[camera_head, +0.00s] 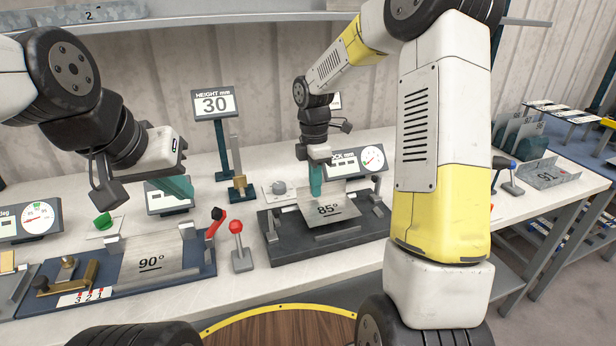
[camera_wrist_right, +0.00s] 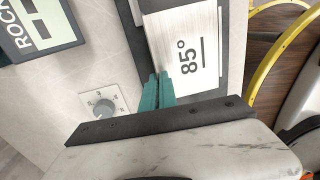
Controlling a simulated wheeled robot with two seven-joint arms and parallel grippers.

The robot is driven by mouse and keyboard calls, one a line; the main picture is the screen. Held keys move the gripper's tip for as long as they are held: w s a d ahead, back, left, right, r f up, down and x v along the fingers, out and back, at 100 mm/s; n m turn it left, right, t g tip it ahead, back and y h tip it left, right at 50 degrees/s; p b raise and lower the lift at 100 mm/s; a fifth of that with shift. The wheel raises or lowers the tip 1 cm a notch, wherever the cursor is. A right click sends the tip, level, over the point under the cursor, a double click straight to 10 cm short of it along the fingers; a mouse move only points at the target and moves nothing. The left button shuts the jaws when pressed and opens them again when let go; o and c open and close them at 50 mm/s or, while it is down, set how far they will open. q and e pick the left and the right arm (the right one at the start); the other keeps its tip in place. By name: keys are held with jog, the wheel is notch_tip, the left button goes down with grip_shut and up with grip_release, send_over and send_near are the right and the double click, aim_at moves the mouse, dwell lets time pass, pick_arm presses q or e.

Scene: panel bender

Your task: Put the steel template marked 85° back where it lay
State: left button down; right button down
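The steel template marked 85° (camera_head: 330,208) stands tilted on the dark rocking fixture (camera_head: 290,250) at the middle of the bench. The template's 85° face also shows in the right wrist view (camera_wrist_right: 192,60). My right gripper (camera_head: 315,190) reaches down to the template's top edge. In the right wrist view its green fingers (camera_wrist_right: 157,92) are close together at the plate's edge and appear shut on it. My left gripper (camera_head: 176,188) hangs above the left side of the bench, apart from the template; its finger gap is not visible.
A plate marked 90° (camera_head: 150,258) stands in a blue fixture (camera_head: 205,262) at left. A red-knobbed lever (camera_head: 237,240) stands between the fixtures. A rack of numbered plates (camera_head: 518,132) and a tray marked 91 (camera_head: 552,174) are at right. A HEIGHT 30 sign (camera_head: 215,103) stands behind.

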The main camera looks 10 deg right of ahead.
jog(key=shift+f, duration=1.35)
dwell(0.4)
jog(key=c, duration=1.6)
grip_release()
jog(key=shift+w+r, duration=0.2)
jog(key=shift+r, duration=1.75)
jog(key=shift+w+r, duration=0.15)
jog(key=shift+r, duration=1.8)
notch_tip(320, 180, up, 7)
jog(key=m+t, duration=0.2)
jog(key=m, duration=0.3)
send_over(323, 210)
jog(key=s+r+m+t, duration=0.1)
jog(key=s+m, duration=0.4)
jog(key=s+d+r+m+t+y, duration=0.1)
jog(key=s+r+m+t, duration=0.1)
jog(key=s+m, duration=0.2)
jog(key=s+r+m+t+y, duration=0.1)
jog(key=s+r+m+t, duration=0.1)
jog(key=s+m, duration=0.3)
jog(key=shift+s+d+m, duration=0.15)
jog(key=shift+s+d, duration=0.05)
jog(key=shift+s, duration=0.55)
jog(key=shift+s+d+m, duration=0.15)
jog(key=shift+s+d, duration=0.05)
jog(key=shift+s, duration=0.5)
